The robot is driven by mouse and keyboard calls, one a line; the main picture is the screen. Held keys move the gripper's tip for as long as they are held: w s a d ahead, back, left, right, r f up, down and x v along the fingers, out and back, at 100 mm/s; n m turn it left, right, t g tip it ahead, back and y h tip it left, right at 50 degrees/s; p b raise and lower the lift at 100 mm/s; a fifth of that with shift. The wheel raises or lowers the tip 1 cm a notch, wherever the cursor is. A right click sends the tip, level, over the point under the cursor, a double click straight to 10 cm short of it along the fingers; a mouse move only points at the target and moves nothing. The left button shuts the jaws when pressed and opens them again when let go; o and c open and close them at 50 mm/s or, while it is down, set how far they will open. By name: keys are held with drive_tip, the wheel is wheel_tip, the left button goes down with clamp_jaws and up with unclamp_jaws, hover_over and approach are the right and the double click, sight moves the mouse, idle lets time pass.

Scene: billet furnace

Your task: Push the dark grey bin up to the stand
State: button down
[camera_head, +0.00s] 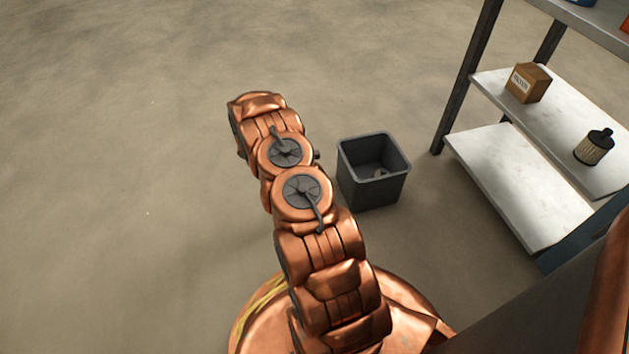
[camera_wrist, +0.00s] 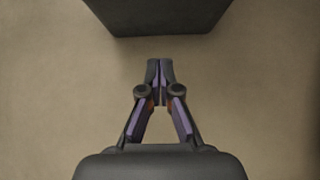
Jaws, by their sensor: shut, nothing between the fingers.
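The dark grey bin (camera_head: 372,186) stands upright on the floor to the right of my arm in the head view, with a small light item inside at its bottom. The stand (camera_head: 520,190) is a rack with dark posts and pale shelves, to the right of the bin, with a strip of floor between them. In the wrist view the bin (camera_wrist: 158,14) fills part of the top edge. My gripper (camera_wrist: 160,64) is shut and empty, pointing at the bin with a small gap of floor visible between. In the head view the gripper is hidden behind my arm.
The floor (camera_head: 120,150) left of my arm is clear.

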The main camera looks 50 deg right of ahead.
sight(344, 184)
drive_tip(key=b+x, duration=0.2)
drive_tip(key=x, duration=0.3)
drive_tip(key=shift+f, duration=0.15)
drive_tip(key=d+b, duration=0.1)
drive_tip(key=s+d, duration=0.1)
drive_tip(key=shift+s+d+b, duration=0.2)
drive_tip(key=shift+d+b, duration=0.1)
drive_tip(key=shift+b, duration=0.05)
drive_tip(key=shift+s+d+r, duration=0.3)
drive_tip(key=shift+d, duration=0.05)
